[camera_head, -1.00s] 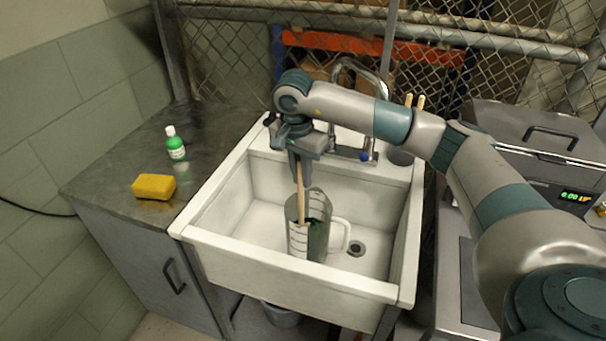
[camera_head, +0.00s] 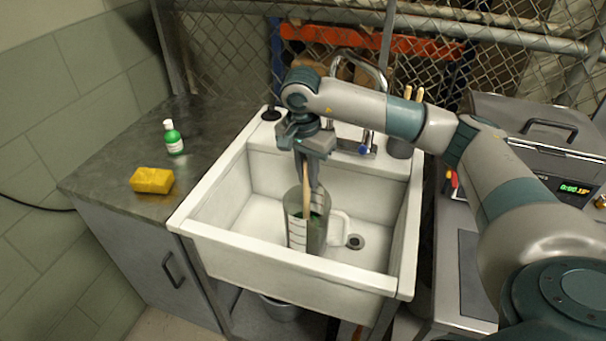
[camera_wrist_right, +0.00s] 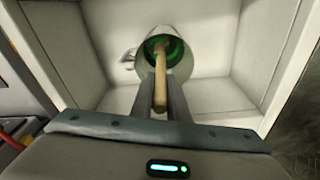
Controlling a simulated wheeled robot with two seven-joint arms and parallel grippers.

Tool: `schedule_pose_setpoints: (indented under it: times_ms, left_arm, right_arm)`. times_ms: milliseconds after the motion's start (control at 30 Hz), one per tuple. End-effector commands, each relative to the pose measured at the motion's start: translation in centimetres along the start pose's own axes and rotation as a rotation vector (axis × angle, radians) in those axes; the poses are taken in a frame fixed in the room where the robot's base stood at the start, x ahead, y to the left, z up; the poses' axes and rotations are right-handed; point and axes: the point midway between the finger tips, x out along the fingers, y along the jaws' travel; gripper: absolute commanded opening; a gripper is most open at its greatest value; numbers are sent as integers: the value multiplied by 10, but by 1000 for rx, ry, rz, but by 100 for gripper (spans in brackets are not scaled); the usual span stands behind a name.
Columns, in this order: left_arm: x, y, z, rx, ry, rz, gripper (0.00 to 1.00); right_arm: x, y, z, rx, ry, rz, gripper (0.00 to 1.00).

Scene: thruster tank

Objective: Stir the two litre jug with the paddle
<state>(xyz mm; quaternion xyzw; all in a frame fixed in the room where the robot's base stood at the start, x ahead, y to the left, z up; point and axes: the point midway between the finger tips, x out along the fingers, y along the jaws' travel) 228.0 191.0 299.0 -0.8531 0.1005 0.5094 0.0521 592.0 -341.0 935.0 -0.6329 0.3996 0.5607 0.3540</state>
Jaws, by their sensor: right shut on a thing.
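The two litre jug (camera_head: 300,234) is a clear, marked jug with a pale handle on its right, standing upright in the white sink (camera_head: 232,240). Green shows inside it, also in the right wrist view (camera_wrist_right: 149,84). My right gripper (camera_head: 308,178) is above the jug, pointing down, shut on the wooden handle of the paddle (camera_head: 305,196). My left gripper is in neither view.
A faucet (camera_head: 367,135) stands behind the sink. A green bottle (camera_head: 173,138) and a yellow sponge (camera_head: 152,180) sit on the left counter. A grey machine with a lit display (camera_head: 569,188) is at the right. The sink floor around the jug looks clear.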

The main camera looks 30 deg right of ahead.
Motion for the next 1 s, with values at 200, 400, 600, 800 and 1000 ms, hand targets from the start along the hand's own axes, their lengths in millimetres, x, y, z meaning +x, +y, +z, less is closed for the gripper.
schedule_pose_setpoints:
  times_ms: [200, 400, 600, 800, 1000]
  left_arm:
    - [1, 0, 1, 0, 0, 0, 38]
    - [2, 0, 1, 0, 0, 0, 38]
    - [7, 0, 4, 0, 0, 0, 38]
    - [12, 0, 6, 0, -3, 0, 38]
    - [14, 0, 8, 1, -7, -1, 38]
  right_arm:
    - [0, 6, -2, 0, 0, 0, 0]
    - [0, 6, -2, 0, 0, 0, 0]
    - [3, 8, -11, 2, 0, 0, 0]
    - [4, 11, -21, 1, 0, -1, 0]
    - [5, 11, -21, 0, 0, -1, 0]
